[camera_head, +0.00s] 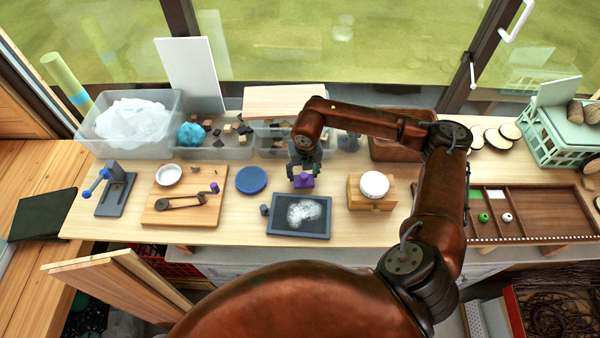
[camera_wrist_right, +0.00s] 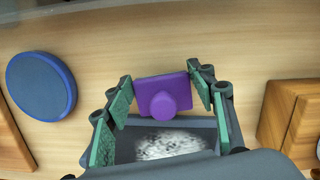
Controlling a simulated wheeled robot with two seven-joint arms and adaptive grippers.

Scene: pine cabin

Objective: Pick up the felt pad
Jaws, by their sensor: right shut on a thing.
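The felt pad (camera_head: 303,181) is a small purple block with a round knob, just behind the dark slate board (camera_head: 275,223). In the right wrist view the purple pad (camera_wrist_right: 162,92) sits between the two green-lined fingers, its knob towards the camera. My right gripper (camera_head: 304,168) points down from above and is shut on the pad. I cannot tell whether the pad touches the table or is slightly above it. The slate, with a white chalky smear, also shows in the wrist view (camera_wrist_right: 125,145). My left gripper is not in view.
A blue disc (camera_head: 251,179) lies left of the pad, and a wooden block (camera_head: 357,193) with a white round top stands right. Clear bins (camera_head: 222,150) stand behind. A wooden board (camera_head: 180,212) with a small dish lies farther left. A compartment tray (camera_head: 535,205) is at right.

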